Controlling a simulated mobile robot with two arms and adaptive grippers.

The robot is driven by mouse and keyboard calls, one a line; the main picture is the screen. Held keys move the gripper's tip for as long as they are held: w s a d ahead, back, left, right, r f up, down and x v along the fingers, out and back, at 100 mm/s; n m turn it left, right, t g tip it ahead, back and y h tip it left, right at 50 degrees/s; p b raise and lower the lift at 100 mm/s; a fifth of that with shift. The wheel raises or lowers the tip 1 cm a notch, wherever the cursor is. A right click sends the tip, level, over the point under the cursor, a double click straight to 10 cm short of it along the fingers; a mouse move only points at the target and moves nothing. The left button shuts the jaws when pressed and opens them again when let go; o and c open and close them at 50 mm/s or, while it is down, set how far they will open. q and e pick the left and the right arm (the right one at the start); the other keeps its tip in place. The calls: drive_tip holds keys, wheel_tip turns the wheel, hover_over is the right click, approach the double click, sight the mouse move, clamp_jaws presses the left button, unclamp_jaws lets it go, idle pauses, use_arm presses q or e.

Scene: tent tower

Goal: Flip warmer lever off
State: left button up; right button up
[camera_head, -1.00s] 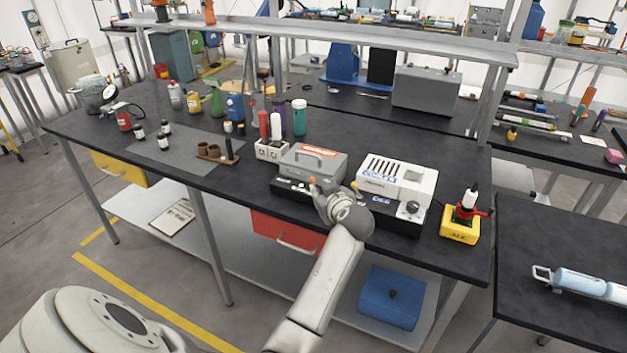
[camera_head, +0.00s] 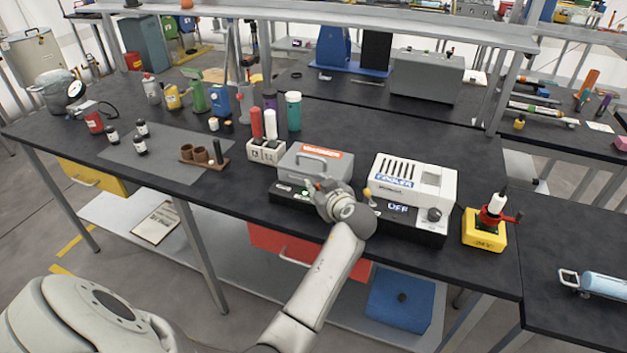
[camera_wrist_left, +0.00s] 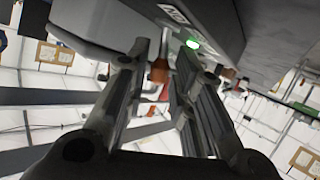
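The warmer (camera_head: 316,161) is a grey box with a handle and an orange label, on a black base near the bench's front edge. A green light glows on the base front; it also shows in the wrist view. My left gripper (camera_head: 314,186) is at the right part of the base front and hides the lever in the head view. In the wrist view an orange-tipped lever (camera_wrist_left: 160,72) stands between the fingers of my left gripper (camera_wrist_left: 163,52). The fingers are apart, with a small gap around the lever; contact is unclear. My right gripper is out of view.
A white cooler (camera_head: 412,178) stands right of the warmer, with its yellow-tipped lever (camera_head: 367,192) close to my left wrist and its display reading OFF. A yellow device (camera_head: 484,229) is further right. A white block (camera_head: 265,151) with bottles stands behind left.

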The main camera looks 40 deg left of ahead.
use_arm(q)
drive_tip(key=shift+d+r, duration=0.1)
clamp_jaws()
drive_tip(key=shift+s+a+n+h, duration=0.15)
drive_tip(key=shift+a+n+h, duration=0.35)
drive_tip(key=shift+h, duration=0.4)
unclamp_jaws()
wheel_tip(320, 180, up, 10)
idle(0.3)
